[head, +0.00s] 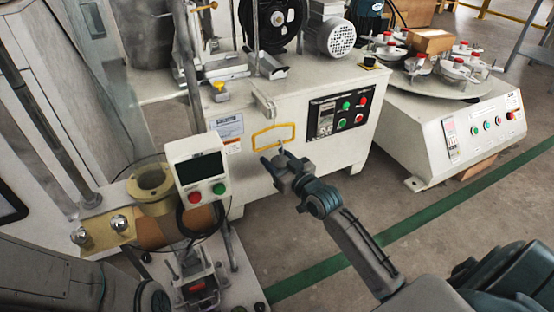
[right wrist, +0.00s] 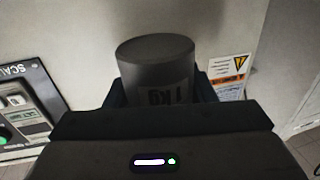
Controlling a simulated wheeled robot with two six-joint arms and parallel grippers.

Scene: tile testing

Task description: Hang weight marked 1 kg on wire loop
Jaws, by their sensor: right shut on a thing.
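The yellow wire loop (head: 273,135) hangs from a bracket on the front of the white machine, near the middle of the head view. My right gripper (head: 284,167) is just below and in front of the loop. It is shut on a dark grey cylindrical weight (right wrist: 156,75), which shows between its fingers in the right wrist view. The marking on the weight's side reads "1 kg", upside down in that view. In the head view the weight is small and partly hidden by the gripper. No contact between weight and loop can be made out. My left gripper is not in view.
The white machine (head: 229,178) has a control panel (head: 341,113) right of the loop. A small control box (head: 196,168) with a dark screen stands left of my right gripper. A turntable machine (head: 462,130) stands at the right. Open floor lies between, crossed by a green line.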

